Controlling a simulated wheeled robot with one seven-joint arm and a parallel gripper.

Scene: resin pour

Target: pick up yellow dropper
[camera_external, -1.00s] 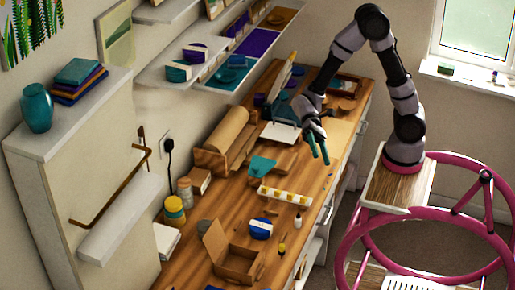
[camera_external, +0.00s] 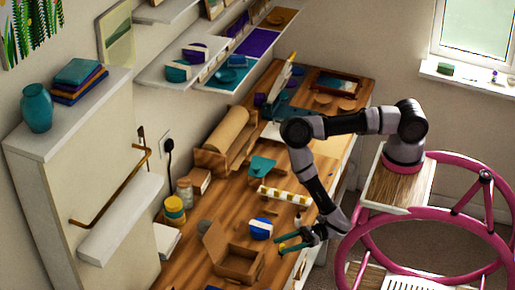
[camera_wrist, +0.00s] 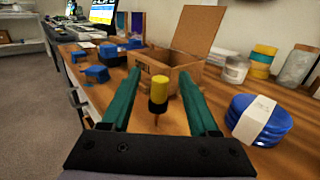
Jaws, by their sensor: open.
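The yellow dropper (camera_wrist: 159,90) stands upright on the wooden workbench in the wrist view, with a yellow top and a dark band below. My gripper (camera_wrist: 162,75) is open, and its two teal fingers reach forward with the dropper between them in the picture. I cannot tell whether either finger touches it. In the external view my gripper (camera_external: 281,246) is low at the bench's right front edge. The dropper shows there only as a small yellow spot (camera_external: 283,246) by the fingers, mostly hidden.
An open cardboard box (camera_wrist: 170,68) stands just behind the dropper. A banded blue stack (camera_wrist: 258,119) is close on the right in the wrist view. A white strip holding yellow items (camera_external: 284,195) and a small white bottle (camera_external: 297,219) are nearby on the bench.

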